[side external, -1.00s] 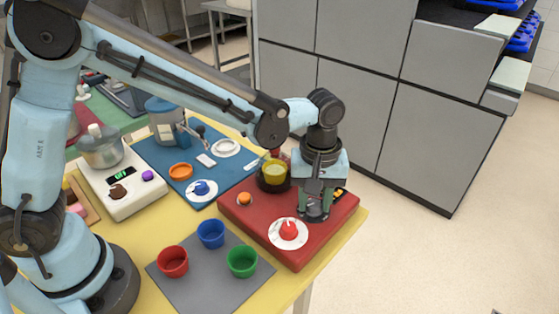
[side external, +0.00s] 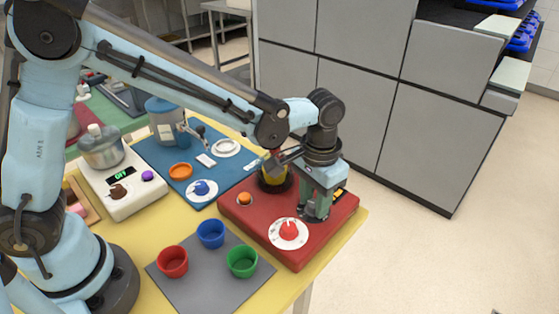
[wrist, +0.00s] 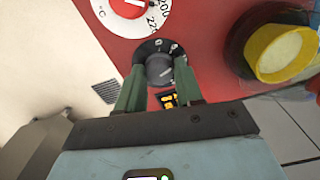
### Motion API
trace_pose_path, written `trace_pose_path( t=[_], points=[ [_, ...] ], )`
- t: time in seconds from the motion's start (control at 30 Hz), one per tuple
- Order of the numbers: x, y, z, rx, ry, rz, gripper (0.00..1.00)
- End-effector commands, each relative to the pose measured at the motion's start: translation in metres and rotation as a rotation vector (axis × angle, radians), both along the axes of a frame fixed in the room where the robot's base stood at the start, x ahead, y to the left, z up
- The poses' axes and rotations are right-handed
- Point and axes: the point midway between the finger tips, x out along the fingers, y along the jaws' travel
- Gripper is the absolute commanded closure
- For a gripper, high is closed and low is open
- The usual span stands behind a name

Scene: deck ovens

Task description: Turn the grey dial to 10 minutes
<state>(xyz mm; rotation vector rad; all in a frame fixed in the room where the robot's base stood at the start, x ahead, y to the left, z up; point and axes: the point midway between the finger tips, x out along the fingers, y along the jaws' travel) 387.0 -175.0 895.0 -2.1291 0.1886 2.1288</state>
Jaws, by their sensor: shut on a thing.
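The grey dial (wrist: 159,70) sits on a dark numbered ring on the red unit (wrist: 203,28), seen in the wrist view. My gripper (wrist: 158,80) has its two green fingers on either side of the dial and is shut on it. In the side external view my gripper (side external: 316,212) points down at the right part of the red unit (side external: 255,228) and hides the dial. The ring's figures are too small and partly covered to read. A small display with orange digits (wrist: 168,99) lies between the fingers, partly hidden.
A red dial on a white temperature ring (side external: 288,232) is close beside my gripper. A yellow container (wrist: 280,52) in a dark holder stands on the other side. Red (side external: 173,261), blue (side external: 211,233) and green (side external: 242,261) cups stand on a grey mat (side external: 197,285).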

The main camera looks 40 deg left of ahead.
Motion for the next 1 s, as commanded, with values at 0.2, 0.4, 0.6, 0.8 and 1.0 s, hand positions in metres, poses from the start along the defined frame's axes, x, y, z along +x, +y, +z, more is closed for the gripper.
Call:
trace_pose_path(
  t=[0.2, 0.4, 0.6, 0.8, 1.0],
  points=[
    [-0.0001, 0.0, 0.0003, 0.0, 0.001, -0.15, 0.95],
    [-0.0001, 0.0, 0.0003, 0.0, 0.001, -0.241, 0.95],
    [-0.0001, 0.0, 0.0003, 0.0, 0.001, -0.286, 0.95],
    [-0.0001, 0.0, 0.0003, 0.0, 0.001, -0.296, 0.95],
    [-0.0001, 0.0, 0.0003, 0.0, 0.001, -0.295, 0.95]
  ],
)
